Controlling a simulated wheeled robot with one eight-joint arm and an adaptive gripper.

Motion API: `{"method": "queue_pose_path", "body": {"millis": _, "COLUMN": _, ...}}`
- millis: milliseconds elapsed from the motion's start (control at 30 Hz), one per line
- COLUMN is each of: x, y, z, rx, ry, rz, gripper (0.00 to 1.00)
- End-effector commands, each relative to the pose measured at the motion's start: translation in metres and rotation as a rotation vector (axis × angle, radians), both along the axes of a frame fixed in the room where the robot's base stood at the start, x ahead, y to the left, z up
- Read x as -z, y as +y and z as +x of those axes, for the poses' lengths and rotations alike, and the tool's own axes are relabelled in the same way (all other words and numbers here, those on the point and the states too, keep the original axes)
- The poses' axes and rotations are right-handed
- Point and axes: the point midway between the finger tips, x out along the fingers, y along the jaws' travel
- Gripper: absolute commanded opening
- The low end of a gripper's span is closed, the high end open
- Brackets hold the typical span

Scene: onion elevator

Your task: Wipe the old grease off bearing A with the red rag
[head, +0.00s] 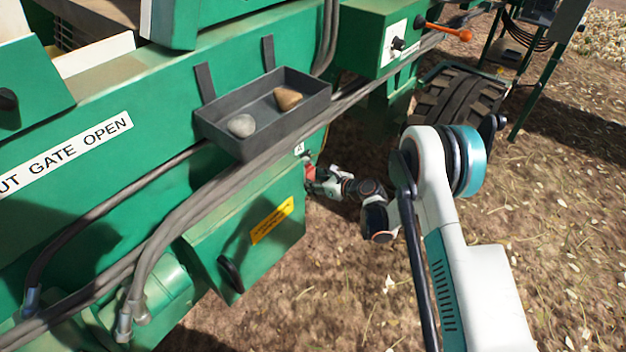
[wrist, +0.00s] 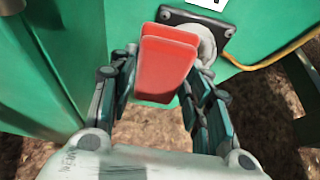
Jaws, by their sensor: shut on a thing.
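The red rag (wrist: 165,65) is a folded red pad held between the fingers of my gripper (wrist: 158,95) in the wrist view. A round grey bearing (wrist: 207,42) on a dark bolted plate (wrist: 196,20) shows just behind and right of the rag. The rag hides part of it, and I cannot tell whether they touch. In the head view a small label A (head: 299,148) sits on the green machine just above the rag (head: 310,172). My gripper (head: 318,182) is small there, close to the machine's side.
A dark tray (head: 262,118) with two stones hangs on the machine above the bearing. A green box with a yellow label (head: 272,221) juts out at the lower left. Hoses run along the frame. A yellow cable (wrist: 272,62) lies right of the bearing. Open ground lies to the right.

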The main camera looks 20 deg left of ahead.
Motion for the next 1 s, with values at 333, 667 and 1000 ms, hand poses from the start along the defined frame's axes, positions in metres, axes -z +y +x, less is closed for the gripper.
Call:
{"method": "queue_pose_path", "body": {"millis": 333, "x": 0.0, "y": 0.003, "z": 0.001, "rx": 0.0, "ry": 0.0, "rz": 0.0, "gripper": 0.25}}
{"method": "queue_pose_path", "body": {"millis": 667, "x": 0.0, "y": 0.009, "z": 0.004, "rx": 0.0, "ry": -0.001, "rz": 0.0, "gripper": 0.25}}
{"method": "queue_pose_path", "body": {"millis": 1000, "x": 0.0, "y": 0.015, "z": 0.006, "rx": 0.0, "ry": -0.001, "rz": 0.0, "gripper": 0.25}}
